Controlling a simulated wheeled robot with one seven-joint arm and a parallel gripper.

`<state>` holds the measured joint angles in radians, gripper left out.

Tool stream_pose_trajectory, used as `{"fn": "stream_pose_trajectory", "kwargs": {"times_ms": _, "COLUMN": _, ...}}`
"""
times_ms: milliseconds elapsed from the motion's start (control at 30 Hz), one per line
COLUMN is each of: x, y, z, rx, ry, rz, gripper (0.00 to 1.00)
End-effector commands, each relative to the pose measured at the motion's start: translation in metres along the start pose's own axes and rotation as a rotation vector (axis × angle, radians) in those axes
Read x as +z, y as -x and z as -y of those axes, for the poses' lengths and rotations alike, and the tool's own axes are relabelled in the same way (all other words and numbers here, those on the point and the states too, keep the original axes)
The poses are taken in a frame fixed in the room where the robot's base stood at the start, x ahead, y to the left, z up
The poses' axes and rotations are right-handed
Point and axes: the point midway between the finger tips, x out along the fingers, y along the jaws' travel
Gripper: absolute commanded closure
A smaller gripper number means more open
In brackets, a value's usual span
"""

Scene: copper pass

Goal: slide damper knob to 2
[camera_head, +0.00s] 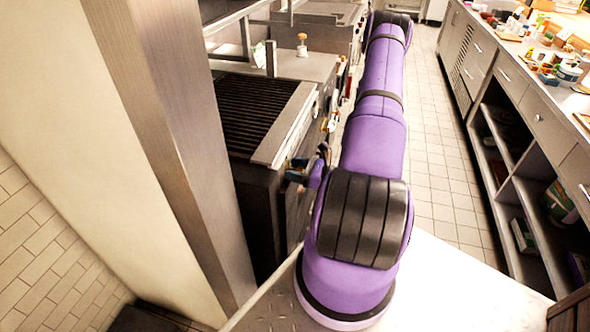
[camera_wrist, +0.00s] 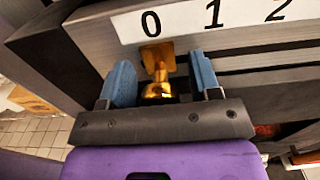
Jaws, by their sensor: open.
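The damper knob (camera_wrist: 158,91) is gold, with a gold plate behind it, and sits just below the 0 on the white scale strip (camera_wrist: 183,20) in the wrist view. The 1 and 2 lie to the right of the 0. My gripper (camera_wrist: 160,62) is open, with one blue finger on each side of the knob. A gap shows between each finger and the knob; I cannot tell whether either touches. In the head view my arm hides much of the area, and the knob is not discernible.
The dark-barred grill (camera_head: 252,112) stands left of my arm in the head view. A steel post (camera_head: 165,130) rises nearer on the left. A tiled aisle (camera_head: 440,160) lies open on the right, beside a counter with shelves (camera_head: 530,120) and many small items.

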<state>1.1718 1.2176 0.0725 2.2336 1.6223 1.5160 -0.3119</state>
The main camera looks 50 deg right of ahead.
Motion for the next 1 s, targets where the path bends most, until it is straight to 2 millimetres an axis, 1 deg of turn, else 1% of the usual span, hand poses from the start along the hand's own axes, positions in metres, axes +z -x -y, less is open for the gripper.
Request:
{"fn": "stream_pose_trajectory", "kwargs": {"times_ms": 33, "x": 0.0, "y": 0.0, "z": 0.0, "rx": 0.0, "ry": 0.0, "rz": 0.0, "gripper": 0.45}}
{"fn": "stream_pose_trajectory", "kwargs": {"times_ms": 67, "x": 0.0, "y": 0.0, "z": 0.0, "rx": 0.0, "ry": 0.0, "rz": 0.0, "gripper": 0.52}}
{"fn": "stream_pose_trajectory", "kwargs": {"times_ms": 100, "x": 0.0, "y": 0.0, "z": 0.0, "rx": 0.0, "ry": 0.0, "rz": 0.0, "gripper": 0.61}}
{"fn": "stream_pose_trajectory", "kwargs": {"times_ms": 167, "x": 0.0, "y": 0.0, "z": 0.0, "rx": 0.0, "ry": 0.0, "rz": 0.0, "gripper": 0.75}}
{"fn": "stream_pose_trajectory", "kwargs": {"times_ms": 200, "x": 0.0, "y": 0.0, "z": 0.0, "rx": 0.0, "ry": 0.0, "rz": 0.0, "gripper": 0.84}}
{"fn": "stream_pose_trajectory", "kwargs": {"times_ms": 267, "x": 0.0, "y": 0.0, "z": 0.0, "rx": 0.0, "ry": 0.0, "rz": 0.0, "gripper": 0.98}}
{"fn": "stream_pose_trajectory", "kwargs": {"times_ms": 300, "x": 0.0, "y": 0.0, "z": 0.0, "rx": 0.0, "ry": 0.0, "rz": 0.0, "gripper": 1.0}}
{"fn": "stream_pose_trajectory", "kwargs": {"times_ms": 367, "x": 0.0, "y": 0.0, "z": 0.001, "rx": 0.0, "ry": 0.0, "rz": 0.0, "gripper": 1.0}}
{"fn": "stream_pose_trajectory", "kwargs": {"times_ms": 467, "x": 0.0, "y": 0.0, "z": 0.009, "rx": 0.0, "ry": 0.003, "rz": 0.0, "gripper": 1.0}}
{"fn": "stream_pose_trajectory", "kwargs": {"times_ms": 567, "x": -0.001, "y": 0.0, "z": 0.031, "rx": 0.0, "ry": 0.006, "rz": 0.0, "gripper": 1.0}}
{"fn": "stream_pose_trajectory", "kwargs": {"times_ms": 700, "x": -0.001, "y": 0.0, "z": 0.067, "rx": 0.001, "ry": 0.006, "rz": 0.0, "gripper": 1.0}}
{"fn": "stream_pose_trajectory", "kwargs": {"times_ms": 800, "x": -0.001, "y": 0.0, "z": 0.086, "rx": 0.0, "ry": 0.004, "rz": 0.0, "gripper": 1.0}}
{"fn": "stream_pose_trajectory", "kwargs": {"times_ms": 900, "x": -0.001, "y": 0.0, "z": 0.097, "rx": 0.0, "ry": 0.002, "rz": 0.0, "gripper": 1.0}}
{"fn": "stream_pose_trajectory", "kwargs": {"times_ms": 1000, "x": -0.001, "y": 0.0, "z": 0.1, "rx": 0.0, "ry": -0.001, "rz": -0.001, "gripper": 1.0}}
